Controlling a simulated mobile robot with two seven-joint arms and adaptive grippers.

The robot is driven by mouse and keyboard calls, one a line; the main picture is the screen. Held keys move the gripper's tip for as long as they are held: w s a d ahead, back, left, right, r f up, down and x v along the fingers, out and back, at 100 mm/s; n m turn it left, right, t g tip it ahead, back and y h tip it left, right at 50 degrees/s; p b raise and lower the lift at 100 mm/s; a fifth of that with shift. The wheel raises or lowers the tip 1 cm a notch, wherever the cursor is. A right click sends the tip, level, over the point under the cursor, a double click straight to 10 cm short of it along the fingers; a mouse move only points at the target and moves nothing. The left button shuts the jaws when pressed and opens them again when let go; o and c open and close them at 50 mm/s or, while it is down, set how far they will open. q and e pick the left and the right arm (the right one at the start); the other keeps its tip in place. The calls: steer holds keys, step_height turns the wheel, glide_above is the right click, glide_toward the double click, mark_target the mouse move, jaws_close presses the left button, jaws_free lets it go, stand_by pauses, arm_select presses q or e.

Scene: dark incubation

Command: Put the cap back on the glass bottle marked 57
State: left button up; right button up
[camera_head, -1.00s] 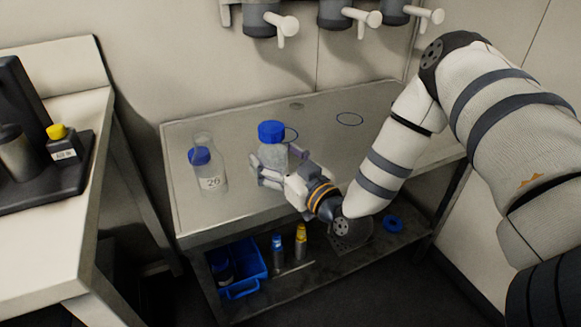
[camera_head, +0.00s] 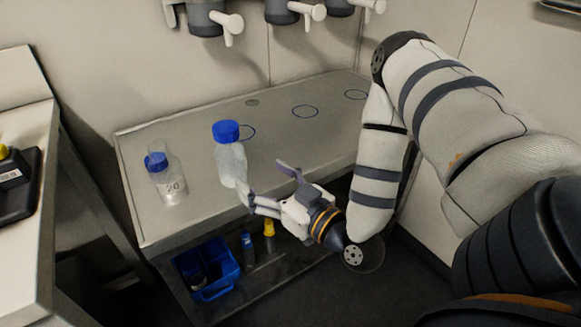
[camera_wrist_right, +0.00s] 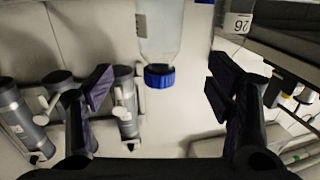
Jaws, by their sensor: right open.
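A clear glass bottle (camera_head: 231,165) stands upright on the grey bench, with a blue cap (camera_head: 226,131) on its top. Its number cannot be read. The bottle (camera_wrist_right: 160,35) and its blue cap (camera_wrist_right: 159,76) also show upside down in the right wrist view, between the fingers. My right gripper (camera_head: 269,185) is open and empty, to the right of and nearer than the bottle, with a gap to it. To the left is labelled glassware (camera_head: 171,185), apparently marked 20 or 26, with a blue cap (camera_head: 156,162) and a clear neck behind. My left gripper is out of view.
The grey bench (camera_head: 200,112) is mostly clear behind the bottle, with several marked rings. A lower shelf holds a blue bin (camera_head: 217,266) and small blue- and yellow-topped items. Dispensers (camera_head: 207,18) hang above on the wall. A white counter (camera_head: 28,225) stands left.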

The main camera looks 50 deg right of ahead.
steer(key=s+a+f+g+y, duration=0.1)
steer(key=s+a+f+g, duration=0.25)
steer(key=f, duration=0.25)
steer(key=s+a+f+n+g+y, duration=0.1)
steer(key=s+a+f+g, duration=0.25)
steer(key=s+f, duration=0.2)
steer(key=s+a+f+g+y, duration=0.1)
steer(key=s+a+f+g, duration=0.1)
steer(key=s+f+g, duration=0.35)
steer(key=s+f+m+g+h, duration=0.1)
steer(key=s+f+g, duration=0.25)
steer(key=s, duration=0.75)
steer(key=s+f+g+h, duration=0.15)
steer(key=s+g, duration=0.35)
steer(key=s, duration=0.6)
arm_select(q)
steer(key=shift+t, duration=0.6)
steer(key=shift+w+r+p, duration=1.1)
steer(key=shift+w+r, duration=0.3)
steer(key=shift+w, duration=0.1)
arm_select(e)
steer(key=shift+t, duration=0.4)
steer(key=shift+w+a+r, duration=0.1)
steer(key=shift+w+r, duration=0.5)
steer(key=shift+w, duration=0.2)
steer(key=shift+w+a+r, duration=0.1)
steer(key=shift+w+r, duration=0.5)
steer(key=shift+w, duration=0.2)
